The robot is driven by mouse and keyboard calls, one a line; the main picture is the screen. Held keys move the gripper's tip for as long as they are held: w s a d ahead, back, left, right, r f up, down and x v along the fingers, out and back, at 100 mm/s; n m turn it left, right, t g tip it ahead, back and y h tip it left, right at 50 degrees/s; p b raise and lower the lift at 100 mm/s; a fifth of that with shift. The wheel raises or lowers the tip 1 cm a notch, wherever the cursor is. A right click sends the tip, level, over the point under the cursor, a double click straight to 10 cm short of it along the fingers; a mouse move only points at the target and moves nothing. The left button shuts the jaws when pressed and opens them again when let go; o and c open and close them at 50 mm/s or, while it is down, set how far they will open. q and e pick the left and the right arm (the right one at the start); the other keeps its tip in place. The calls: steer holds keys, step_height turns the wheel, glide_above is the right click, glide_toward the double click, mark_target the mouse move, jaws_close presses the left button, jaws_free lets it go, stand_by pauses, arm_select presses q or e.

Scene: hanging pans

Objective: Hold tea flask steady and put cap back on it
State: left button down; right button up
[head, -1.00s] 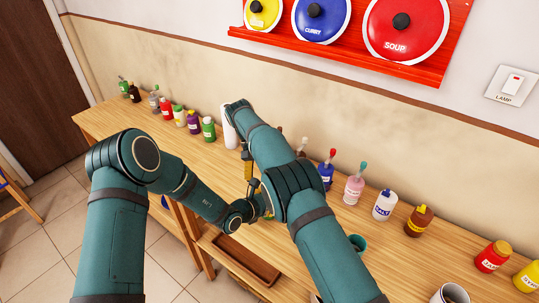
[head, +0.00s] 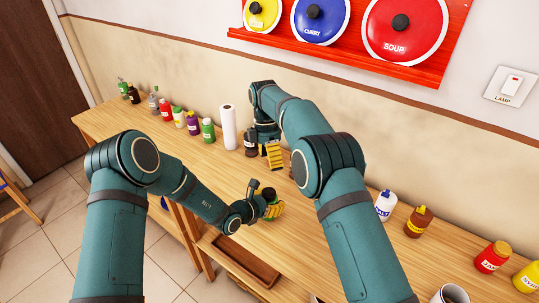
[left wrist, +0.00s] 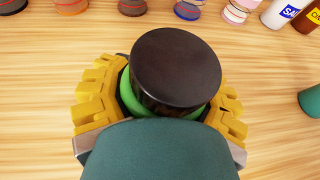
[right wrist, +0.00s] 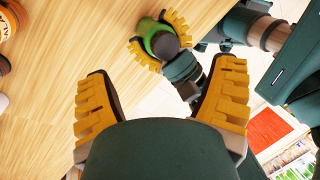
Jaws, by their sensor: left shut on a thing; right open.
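The green tea flask (head: 271,211) stands upright at the table's front edge, with its black cap (head: 268,194) on top. In the left wrist view the dark cap (left wrist: 176,70) covers most of the green body (left wrist: 131,102); I cannot tell how tightly it sits. My left gripper (head: 270,209) is shut around the flask's body, its yellow fingers on either side. My right gripper (head: 273,157) is open and empty, behind the flask and apart from it. The right wrist view shows the flask (right wrist: 147,27) beyond the spread fingers.
Bottles, including a green one (head: 207,130), and a white roll (head: 228,127) line the table's back. A white bottle (head: 385,205) and brown bottle (head: 418,222) stand right. My right arm hides part of the table.

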mark_target(269, 192)
steer(key=n, duration=0.2)
steer(key=r+n, duration=0.1)
steer(key=n, duration=0.2)
steer(key=r+n+y, duration=0.1)
steer(key=n, duration=0.1)
steer(key=shift+s+a+r+n, duration=0.15)
steer(key=shift+s+n, duration=0.1)
steer(key=shift+n, duration=0.15)
steer(key=x, duration=1.2)
steer(key=shift+a, duration=0.1)
jaws_close()
steer(key=m+y, duration=0.1)
steer(key=m, duration=0.3)
steer(key=shift+m+y, duration=0.5)
steer(key=shift+m, duration=0.8)
